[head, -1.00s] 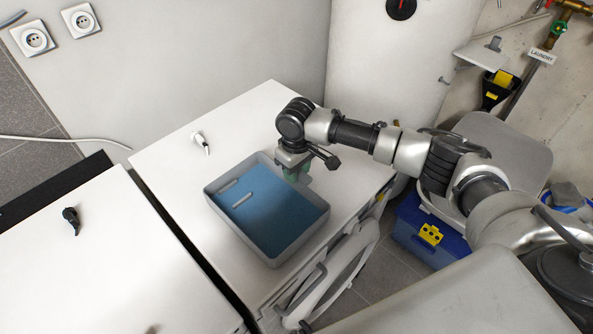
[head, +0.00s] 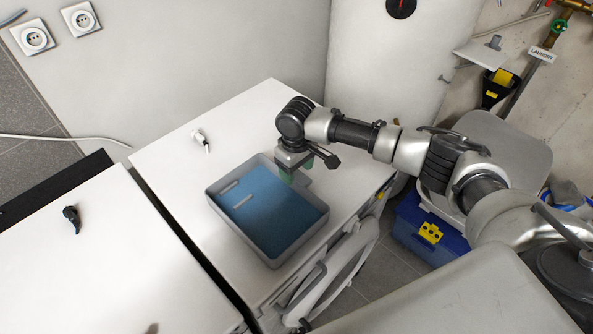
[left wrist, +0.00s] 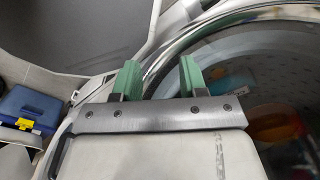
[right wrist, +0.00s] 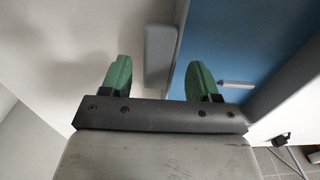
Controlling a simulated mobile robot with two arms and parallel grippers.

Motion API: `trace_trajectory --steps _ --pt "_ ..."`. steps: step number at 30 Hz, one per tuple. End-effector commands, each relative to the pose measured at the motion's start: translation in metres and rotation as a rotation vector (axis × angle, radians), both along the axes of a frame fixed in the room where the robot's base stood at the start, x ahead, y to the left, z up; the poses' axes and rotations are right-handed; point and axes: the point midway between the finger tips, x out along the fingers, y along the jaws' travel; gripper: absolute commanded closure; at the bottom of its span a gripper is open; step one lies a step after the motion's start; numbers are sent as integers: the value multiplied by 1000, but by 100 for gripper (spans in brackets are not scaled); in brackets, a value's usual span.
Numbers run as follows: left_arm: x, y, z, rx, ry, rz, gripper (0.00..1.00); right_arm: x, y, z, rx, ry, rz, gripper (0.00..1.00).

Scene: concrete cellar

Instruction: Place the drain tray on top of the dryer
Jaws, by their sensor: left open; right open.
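The drain tray (head: 322,222), grey-walled with a blue inside, sits on the white top of the right-hand machine (head: 240,120). From these views I cannot tell which machine is the dryer. My right gripper (head: 287,178) is over the tray's far right rim, pointing down, with green fingertips. In the right wrist view the open fingers (right wrist: 160,82) stand apart, with a grey tab of the tray (right wrist: 160,55) showing beyond and between them. My left gripper (left wrist: 158,80) is open and empty in front of a round machine door and drum (left wrist: 255,85); it is out of the head view.
A second white machine top (head: 90,250) lies to the left across a dark gap, with a small black item (head: 72,218) on it. A white plug (head: 201,141) lies behind the tray. A blue toolbox (head: 425,232) and grey bin (head: 510,145) stand right.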

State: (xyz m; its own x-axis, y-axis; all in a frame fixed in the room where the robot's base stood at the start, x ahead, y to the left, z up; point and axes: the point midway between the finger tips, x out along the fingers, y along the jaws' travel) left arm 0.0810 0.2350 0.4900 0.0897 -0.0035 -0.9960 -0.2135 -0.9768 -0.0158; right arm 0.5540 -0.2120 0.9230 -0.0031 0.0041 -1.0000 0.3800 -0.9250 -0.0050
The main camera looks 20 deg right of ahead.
Motion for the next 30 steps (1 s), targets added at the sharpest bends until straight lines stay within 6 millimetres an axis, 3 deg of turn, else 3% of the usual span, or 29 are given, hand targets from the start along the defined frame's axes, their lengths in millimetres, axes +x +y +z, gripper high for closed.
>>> trace_trajectory --steps 9,15,21,30 --pt "0 -1 -7 -1 0 0 57 1 -1 66 1 -5 0 39" --pt "0 -1 -9 -1 -1 0 57 1 -1 97 0 -3 -1 39" --pt "0 -1 -10 -1 -1 0 57 0 -1 109 -1 -1 -1 39" --pt "1 -1 -9 -1 -1 1 57 0 -1 109 -1 -1 -1 39"
